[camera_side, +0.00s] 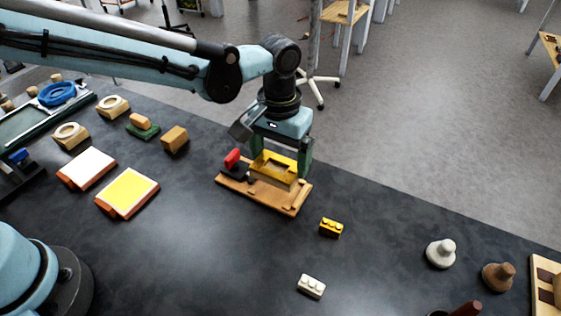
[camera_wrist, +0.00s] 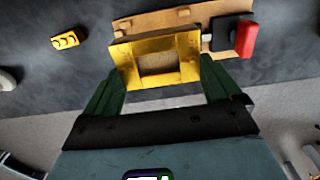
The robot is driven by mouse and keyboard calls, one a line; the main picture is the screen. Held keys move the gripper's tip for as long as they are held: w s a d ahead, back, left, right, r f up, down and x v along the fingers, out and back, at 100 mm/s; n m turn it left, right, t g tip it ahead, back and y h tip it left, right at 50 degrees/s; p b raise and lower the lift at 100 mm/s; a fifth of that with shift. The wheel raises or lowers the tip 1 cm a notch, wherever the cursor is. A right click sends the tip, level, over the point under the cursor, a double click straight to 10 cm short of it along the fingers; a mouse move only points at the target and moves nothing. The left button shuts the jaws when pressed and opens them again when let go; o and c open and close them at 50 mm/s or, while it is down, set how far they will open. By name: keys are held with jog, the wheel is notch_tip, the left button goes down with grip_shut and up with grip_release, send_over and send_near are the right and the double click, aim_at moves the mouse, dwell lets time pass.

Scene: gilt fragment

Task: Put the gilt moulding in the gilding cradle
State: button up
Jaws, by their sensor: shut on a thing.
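The gilt moulding, a gold block with a rectangular recess, is between my gripper's green fingers in the side view (camera_side: 286,180) and fills the upper middle of the wrist view (camera_wrist: 190,66). My gripper (camera_side: 281,160) is shut on it from both sides and points down. The gilding cradle is a wooden board (camera_side: 293,206) with small raised stops and a red-handled black clamp (camera_side: 232,160) at its left end. The moulding is over the board. I cannot tell whether it rests on it or hovers just above. The moulding and fingers hide part of the board.
A small yellow studded block (camera_side: 331,228) and a white one (camera_side: 311,286) lie right of and in front of the cradle. A wooden block (camera_side: 174,139), a yellow pad (camera_side: 127,192) and a white pad (camera_side: 87,168) lie left. Two knobbed pieces (camera_side: 440,253) (camera_side: 497,276) stand at right.

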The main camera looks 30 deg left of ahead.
aim_at(280, 159)
jog(key=shift+w+a+f, duration=0.1)
jog(key=shift+w+f, duration=0.15)
jog(key=shift+f, duration=1.9)
jog(key=shift+f, duration=0.25)
jog(key=o, duration=0.8)
jog(key=shift+f, duration=0.1)
jog(key=shift+o, duration=0.2)
